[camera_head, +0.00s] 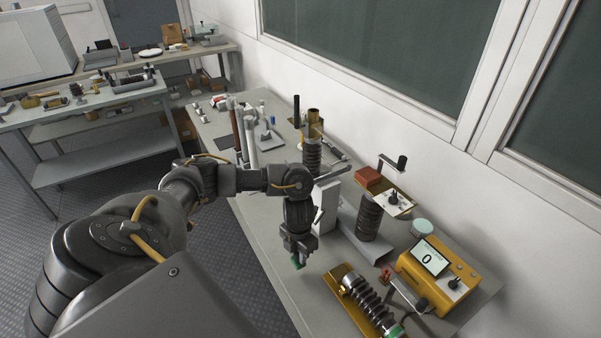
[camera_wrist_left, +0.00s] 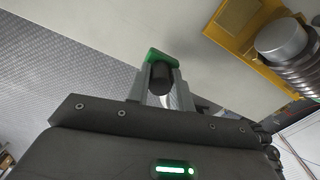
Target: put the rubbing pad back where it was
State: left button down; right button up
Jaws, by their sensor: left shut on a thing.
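My left gripper (camera_head: 298,252) points down over the table, between its front edge and the yellow base with the ribbed insulator. It is shut on a small green piece with a dark round part, which I take for the rubbing pad (camera_head: 296,263). In the left wrist view the pad (camera_wrist_left: 163,55) sits across the fingertips, with the dark part between the grey fingers. I cannot tell from these views whether the pad touches the tabletop. My right gripper is not in view.
A yellow base (camera_head: 338,276) with a ribbed insulator lies close to the right of the gripper. A yellow meter (camera_head: 410,268) reading 0 stands beyond it. A ribbed post (camera_head: 369,222) with a red-brown block (camera_head: 368,177) stands behind. The table (camera_head: 262,248) is bare left of the gripper.

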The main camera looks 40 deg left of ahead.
pick_arm(q)
jog(key=shift+w+a+f, duration=0.25)
jog(key=shift+w+f, duration=0.15)
jog(key=shift+f, duration=0.15)
jog(key=shift+w+a+f, duration=0.25)
jog(key=shift+w+f, duration=0.15)
jog(key=shift+f, duration=0.15)
jog(key=shift+w+a+f+b, duration=0.1)
jog(key=shift+w+f+b, duration=0.15)
jog(key=shift+b, duration=0.1)
jog(key=shift+w+a+f, duration=0.15)
jog(key=shift+f, duration=1.6)
jog(key=shift+f+b, duration=0.15)
jog(key=shift+b, duration=0.2)
jog(key=c, duration=1.2)
grip_release()
jog(key=shift+c, duration=0.2)
